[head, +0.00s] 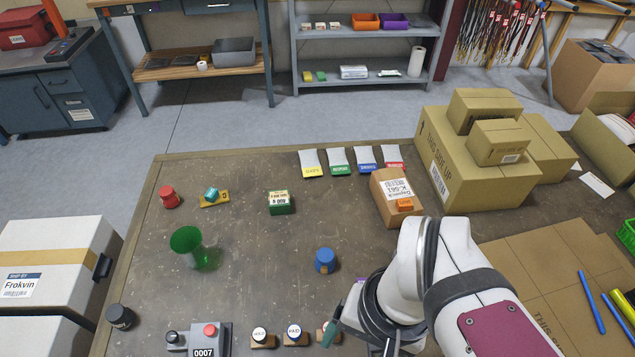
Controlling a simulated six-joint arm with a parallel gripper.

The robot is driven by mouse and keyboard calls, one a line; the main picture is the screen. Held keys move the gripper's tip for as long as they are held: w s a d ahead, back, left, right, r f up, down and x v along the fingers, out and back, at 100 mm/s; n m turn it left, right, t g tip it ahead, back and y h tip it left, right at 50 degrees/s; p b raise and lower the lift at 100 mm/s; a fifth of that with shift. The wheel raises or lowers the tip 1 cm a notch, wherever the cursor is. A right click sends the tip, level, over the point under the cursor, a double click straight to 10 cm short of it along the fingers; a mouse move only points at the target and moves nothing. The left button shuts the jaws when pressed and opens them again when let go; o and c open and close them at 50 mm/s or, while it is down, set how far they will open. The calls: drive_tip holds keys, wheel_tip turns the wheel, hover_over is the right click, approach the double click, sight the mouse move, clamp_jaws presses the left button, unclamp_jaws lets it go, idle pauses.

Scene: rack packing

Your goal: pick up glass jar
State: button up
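A green see-through flared glass vessel (195,248), the only glass-like jar in view, stands on the left part of the brown table (250,235). It appears upright, with its wide mouth upward. My gripper (335,325) is low at the front of the table, right of the stamps and well to the right of the green vessel, apart from it. The white arm hides most of the gripper; only a dark fingertip-like part shows, so its opening is unclear.
A blue knob-like piece (325,260) stands between the vessel and my arm. Stamps (293,335), a grey device (208,338) and a black jar (120,316) line the front. Cartons (480,165) fill the right.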

drive_tip(key=shift+o, duration=0.7)
drive_tip(key=n+h, duration=0.2)
drive_tip(key=n, duration=2.1)
hover_over(325, 255)
wheel_tip(325, 255, down, 4)
wheel_tip(325, 255, down, 16)
drive_tip(key=shift+f, duration=0.1)
clamp_jaws()
